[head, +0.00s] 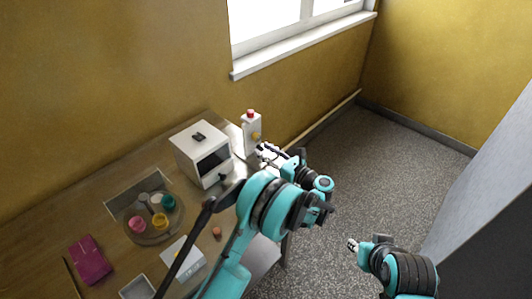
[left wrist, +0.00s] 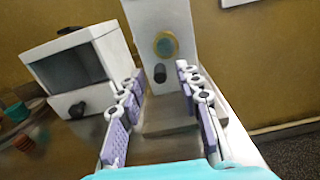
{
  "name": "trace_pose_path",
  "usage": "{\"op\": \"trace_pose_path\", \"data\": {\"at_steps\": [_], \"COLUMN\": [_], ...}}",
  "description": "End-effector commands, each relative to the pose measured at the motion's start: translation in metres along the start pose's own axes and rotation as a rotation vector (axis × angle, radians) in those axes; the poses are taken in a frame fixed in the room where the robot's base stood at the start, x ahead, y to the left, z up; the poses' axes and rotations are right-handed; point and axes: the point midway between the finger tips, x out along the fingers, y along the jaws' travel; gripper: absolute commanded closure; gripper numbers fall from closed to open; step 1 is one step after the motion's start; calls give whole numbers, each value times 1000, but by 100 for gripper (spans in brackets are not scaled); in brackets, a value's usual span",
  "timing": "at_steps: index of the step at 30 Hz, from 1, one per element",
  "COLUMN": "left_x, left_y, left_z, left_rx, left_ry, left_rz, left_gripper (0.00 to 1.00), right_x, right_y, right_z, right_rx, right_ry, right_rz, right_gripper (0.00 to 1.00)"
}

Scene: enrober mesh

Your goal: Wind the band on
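A white upright housing (head: 251,134) with a red button on top and a yellow round part on its face stands at the table's right end. In the left wrist view the housing (left wrist: 163,28) is straight ahead, with a yellow-ringed dial (left wrist: 166,46) and a dark knob (left wrist: 160,73) below it. My left gripper (head: 270,155) is close in front of the housing. The left wrist view shows its two fingers (left wrist: 159,80) spread apart with nothing between them. Whether a fingertip touches the knob is unclear. My right gripper (head: 353,245) is over the floor, away from the table. No band can be made out.
A white cabinet with a dark window (head: 187,143) stands left of the housing. A round tray (head: 150,237) holds several coloured cups. A magenta item (head: 90,260), a white box (head: 184,258) and a small orange piece (head: 217,232) are on the table (head: 115,180). Floor at right is clear.

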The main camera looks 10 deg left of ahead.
Motion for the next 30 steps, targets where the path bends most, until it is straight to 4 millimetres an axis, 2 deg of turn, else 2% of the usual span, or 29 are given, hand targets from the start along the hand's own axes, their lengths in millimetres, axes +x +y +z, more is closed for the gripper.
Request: {"op": "trace_pose_path", "data": {"at_steps": [4,8,20,30], "left_x": [0,0,0,0], "left_y": [0,0,1,5], "left_z": [0,0,0,3], "left_rx": [0,0,27,226], "left_ry": [0,0,0,-1], "left_rz": [0,0,0,-1], "left_gripper": [66,100,100,100], "right_x": [0,0,1,7], "right_y": [0,0,0,0], "right_z": [0,0,1,5], "right_rx": [0,0,0,0], "right_ry": [0,0,0,0], "right_rz": [0,0,0,0], "right_gripper": [66,66,66,66]}}
